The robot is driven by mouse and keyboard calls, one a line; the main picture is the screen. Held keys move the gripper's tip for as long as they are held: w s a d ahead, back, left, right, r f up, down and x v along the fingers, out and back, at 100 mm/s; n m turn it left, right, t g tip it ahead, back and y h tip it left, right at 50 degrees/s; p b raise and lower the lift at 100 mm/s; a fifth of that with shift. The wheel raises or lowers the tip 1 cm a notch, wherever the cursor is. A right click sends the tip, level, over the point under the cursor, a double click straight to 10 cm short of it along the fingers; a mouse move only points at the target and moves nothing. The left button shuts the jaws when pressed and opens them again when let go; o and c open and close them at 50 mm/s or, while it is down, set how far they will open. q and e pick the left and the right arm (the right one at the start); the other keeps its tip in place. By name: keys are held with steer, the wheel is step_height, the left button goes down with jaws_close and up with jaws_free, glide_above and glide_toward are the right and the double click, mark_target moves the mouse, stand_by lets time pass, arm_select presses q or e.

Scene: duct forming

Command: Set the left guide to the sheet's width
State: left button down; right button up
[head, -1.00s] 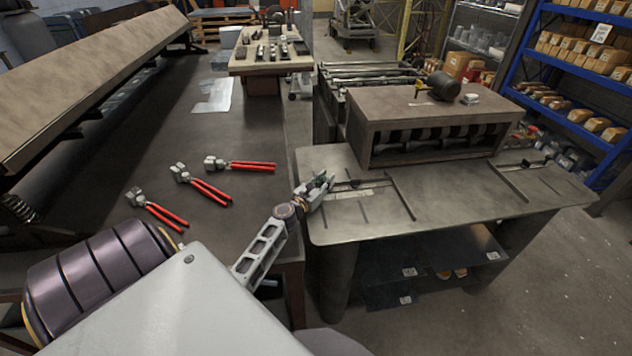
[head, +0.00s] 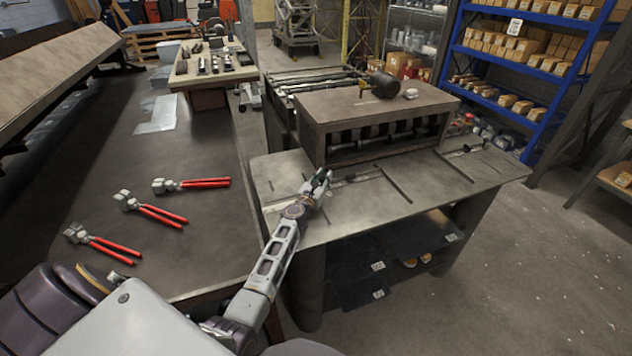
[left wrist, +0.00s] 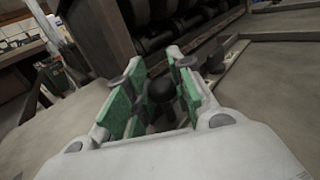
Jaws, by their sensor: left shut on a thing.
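The left guide (head: 396,184) is a thin dark bar on the grey feed table of the roller machine. A rod runs from it to the left. My left gripper (head: 320,183) is at the left end of that rod, low over the table. In the left wrist view its green-padded fingers (left wrist: 155,95) are shut on a round black knob (left wrist: 161,91). The right guide (head: 455,161) is a similar bar farther right on the table. My right gripper is out of view. No sheet shows on the feed table.
The roller housing (head: 375,108) stands behind the guides, with a dark-headed mallet (head: 383,86) on top. Several red-handled pliers (head: 155,208) lie on the dark bench at left. Pale sheets (head: 158,115) lie farther back there. The feed table's front is clear.

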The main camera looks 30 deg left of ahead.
arm_select(q)
steer(key=shift+w+d+r, duration=0.1)
steer(key=shift+w+d, duration=0.05)
steer(key=shift+d, duration=0.05)
steer(key=c, duration=1.3)
jaws_free()
steer(key=shift+a, duration=0.1)
steer(key=shift+s, duration=0.2)
steer(key=shift+s, duration=0.4)
steer(key=shift+s+d, duration=0.2)
steer(key=shift+s, duration=1.6)
steer(key=shift+s+d, duration=0.15)
steer(key=shift+s, duration=1.65)
steer(key=shift+s+d, duration=0.2)
steer(key=shift+s, duration=1.6)
steer(key=shift+d, duration=0.1)
